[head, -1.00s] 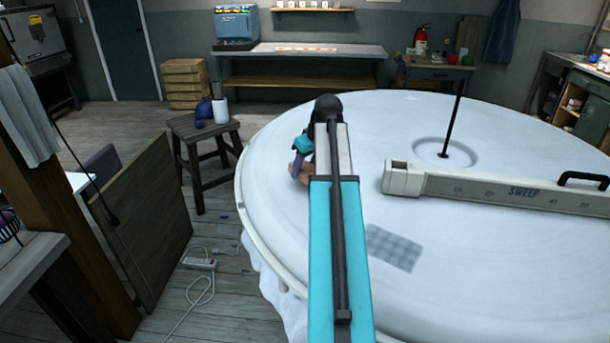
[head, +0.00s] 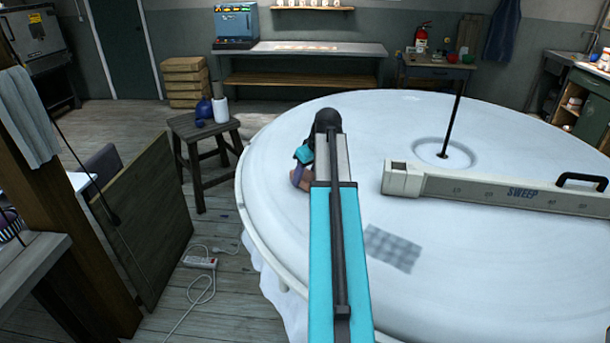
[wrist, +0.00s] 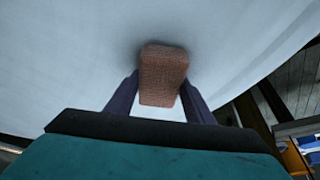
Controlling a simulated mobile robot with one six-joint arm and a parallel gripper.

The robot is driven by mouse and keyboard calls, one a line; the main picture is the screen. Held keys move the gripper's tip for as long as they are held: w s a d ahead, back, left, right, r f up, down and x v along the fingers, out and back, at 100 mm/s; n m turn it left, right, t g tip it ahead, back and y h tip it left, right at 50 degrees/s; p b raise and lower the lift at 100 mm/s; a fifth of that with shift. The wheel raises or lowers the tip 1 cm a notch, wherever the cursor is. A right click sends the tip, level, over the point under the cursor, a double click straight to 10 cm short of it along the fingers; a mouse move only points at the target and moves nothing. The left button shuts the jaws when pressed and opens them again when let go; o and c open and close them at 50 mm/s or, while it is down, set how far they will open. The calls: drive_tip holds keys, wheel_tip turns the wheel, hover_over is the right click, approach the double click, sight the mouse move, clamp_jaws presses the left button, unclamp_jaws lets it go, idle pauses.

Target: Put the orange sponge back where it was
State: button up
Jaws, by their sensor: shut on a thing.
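The orange sponge (wrist: 162,75) is a brownish-orange block with rounded corners in the wrist view. My gripper (wrist: 158,92) has a purple finger on each side of it and is shut on it. The sponge is at or just above the white round table (wrist: 70,60); I cannot tell if it touches. In the head view my gripper (head: 298,180) is over the left part of the round table (head: 300,270), partly hidden by my arm. Only a small part of the sponge (head: 304,185) shows there.
A long white bar marked SWEEP (head: 480,188) lies across the table's right side, near an upright black rod (head: 452,125). A grey checked patch (head: 392,248) is on the table's near part. A wooden stool (head: 205,140) with blue and white items stands left of the table.

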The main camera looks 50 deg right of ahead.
drive_tip(key=shift+f, duration=0.15)
drive_tip(key=o, duration=1)
drive_tip(key=shift+c, duration=0.2)
drive_tip(key=b+v, duration=0.1)
drive_tip(key=v, duration=1.1)
drive_tip(key=shift+b, duration=0.3)
